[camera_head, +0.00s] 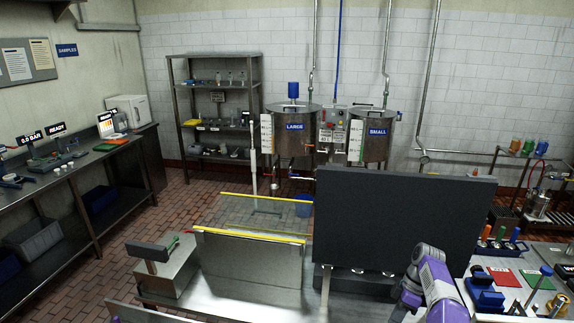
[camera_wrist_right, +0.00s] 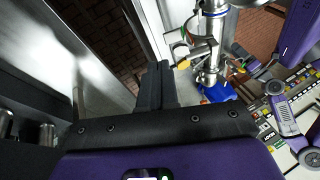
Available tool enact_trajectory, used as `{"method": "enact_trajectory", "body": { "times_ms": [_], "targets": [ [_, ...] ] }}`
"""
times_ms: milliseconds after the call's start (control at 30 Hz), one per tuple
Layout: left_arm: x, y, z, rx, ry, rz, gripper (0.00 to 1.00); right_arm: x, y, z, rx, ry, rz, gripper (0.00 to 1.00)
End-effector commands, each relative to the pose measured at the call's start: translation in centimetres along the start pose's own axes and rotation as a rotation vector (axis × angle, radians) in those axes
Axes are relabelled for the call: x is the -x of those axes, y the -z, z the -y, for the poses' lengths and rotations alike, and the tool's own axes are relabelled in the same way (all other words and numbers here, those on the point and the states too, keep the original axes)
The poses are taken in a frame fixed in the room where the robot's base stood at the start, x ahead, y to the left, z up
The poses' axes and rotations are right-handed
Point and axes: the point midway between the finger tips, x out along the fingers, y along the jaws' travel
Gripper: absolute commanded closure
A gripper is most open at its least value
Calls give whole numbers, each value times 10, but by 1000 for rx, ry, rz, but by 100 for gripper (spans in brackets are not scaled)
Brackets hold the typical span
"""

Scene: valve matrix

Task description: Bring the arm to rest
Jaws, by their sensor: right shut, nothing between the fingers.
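My right gripper (camera_wrist_right: 158,85) shows in the right wrist view. Its two dark fingers are together, with nothing visible between them. In the head view, my right arm (camera_head: 433,278), grey and purple, rises at the lower right in front of a large dark panel (camera_head: 403,220). The right gripper itself cannot be made out in the head view. My left gripper is not in view.
A metal bench with an upright plate (camera_head: 248,262) stands in front. Tanks marked LARGE (camera_head: 294,140) and SMALL (camera_head: 375,143) stand behind. At right, a table holds a red mat (camera_head: 504,279) and blue holders (camera_head: 486,295). Brick floor (camera_head: 190,205) is open at left.

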Motion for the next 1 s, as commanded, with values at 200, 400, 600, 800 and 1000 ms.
{"method": "enact_trajectory", "body": {
  "times_ms": [200,400,600,800,1000],
  "targets": [
    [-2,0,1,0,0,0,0,-10,0,0,0,3,0,100],
    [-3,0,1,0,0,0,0,-29,0,1,0,4,0,100],
    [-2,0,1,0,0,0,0,-52,0,1,0,4,0,100],
    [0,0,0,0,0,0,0,-72,1,1,0,2,0,100],
    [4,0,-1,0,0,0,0,-73,2,2,0,1,0,100]
  ]
}}
